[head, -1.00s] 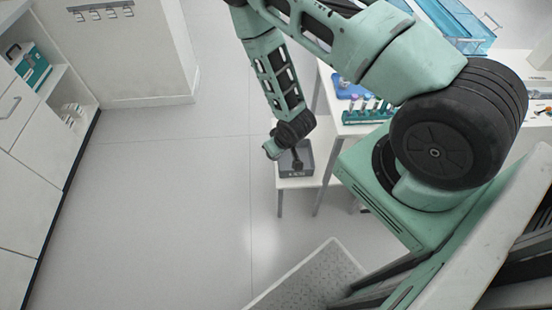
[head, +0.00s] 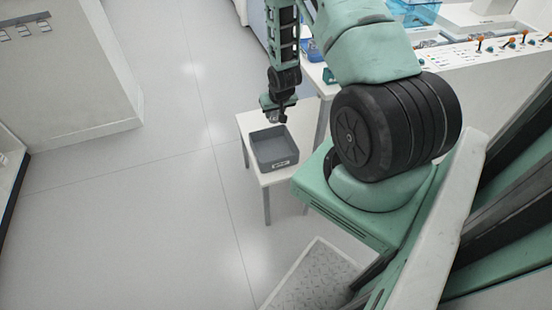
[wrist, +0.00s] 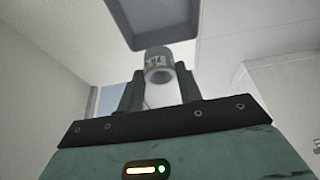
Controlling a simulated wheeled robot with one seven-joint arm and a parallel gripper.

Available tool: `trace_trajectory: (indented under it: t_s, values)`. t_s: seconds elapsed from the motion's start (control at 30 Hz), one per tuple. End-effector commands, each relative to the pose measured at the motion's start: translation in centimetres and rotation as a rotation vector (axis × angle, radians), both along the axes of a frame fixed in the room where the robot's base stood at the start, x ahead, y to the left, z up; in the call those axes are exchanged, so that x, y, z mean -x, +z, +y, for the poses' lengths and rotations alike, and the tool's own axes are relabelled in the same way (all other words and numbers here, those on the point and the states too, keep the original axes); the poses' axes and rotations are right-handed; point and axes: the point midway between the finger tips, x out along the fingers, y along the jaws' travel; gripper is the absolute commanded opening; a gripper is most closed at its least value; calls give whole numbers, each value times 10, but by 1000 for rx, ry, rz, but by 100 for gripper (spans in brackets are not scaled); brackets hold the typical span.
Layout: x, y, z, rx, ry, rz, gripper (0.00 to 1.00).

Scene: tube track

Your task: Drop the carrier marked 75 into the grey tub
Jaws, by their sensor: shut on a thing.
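The grey tub (head: 277,165) stands upright on a small white table, its open top facing up and its visible inside empty. My gripper (head: 275,117) hangs pointing down near the tub's far rim, above rim height. In the wrist view my gripper (wrist: 160,82) is shut on a pale grey cylindrical carrier (wrist: 158,62). The carrier has a dark mark that looks like a number starting with 7, not fully legible. In the head view the carrier is too small to make out.
The small white table (head: 248,135) has a bare strip left of the tub. A taller white bench (head: 325,80) with equipment stands close to the right and behind. The floor (head: 140,200) to the left is clear. A white cabinet (head: 75,80) stands at far left.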

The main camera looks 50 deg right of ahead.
Motion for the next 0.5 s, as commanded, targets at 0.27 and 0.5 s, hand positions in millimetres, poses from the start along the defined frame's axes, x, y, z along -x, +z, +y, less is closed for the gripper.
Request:
trace_trajectory:
  t_s: [0.27, 0.5]
  values:
    - [1, -13, -6, 1, -11, 0, 22]
    - [1, -42, -6, 0, -10, 1, 22]
